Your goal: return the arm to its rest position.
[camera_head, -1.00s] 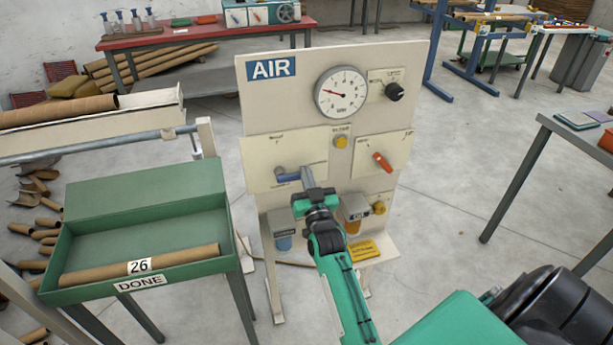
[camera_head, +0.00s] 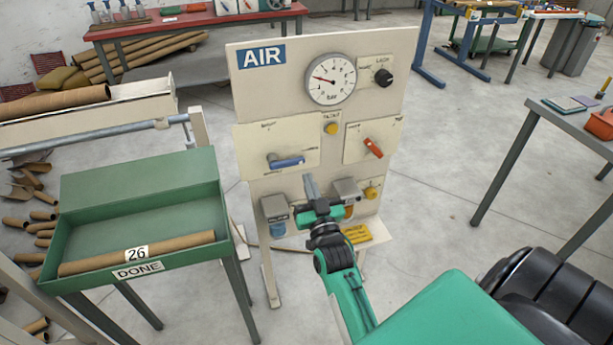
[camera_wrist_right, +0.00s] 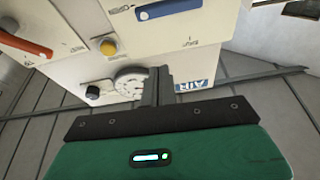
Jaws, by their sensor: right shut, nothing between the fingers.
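My right gripper (camera_head: 311,186) is shut and empty in the head view. It is in front of the lower part of the AIR panel (camera_head: 245,90), below the blue lever and apart from it. The blue lever (camera_head: 287,162) lies nearly level on the panel's left plate. In the right wrist view the shut fingers (camera_wrist_right: 158,86) point toward the panel, and the blue lever (camera_wrist_right: 170,9) shows at the top. My left gripper is not in view.
A green tray (camera_head: 140,180) marked DONE holds a cardboard tube (camera_head: 185,243) labelled 26 at the left. The panel carries a gauge (camera_head: 331,80), a red lever (camera_head: 373,148) and a black knob (camera_head: 383,77). A table (camera_head: 555,124) stands at right. Open floor (camera_head: 440,180) lies between.

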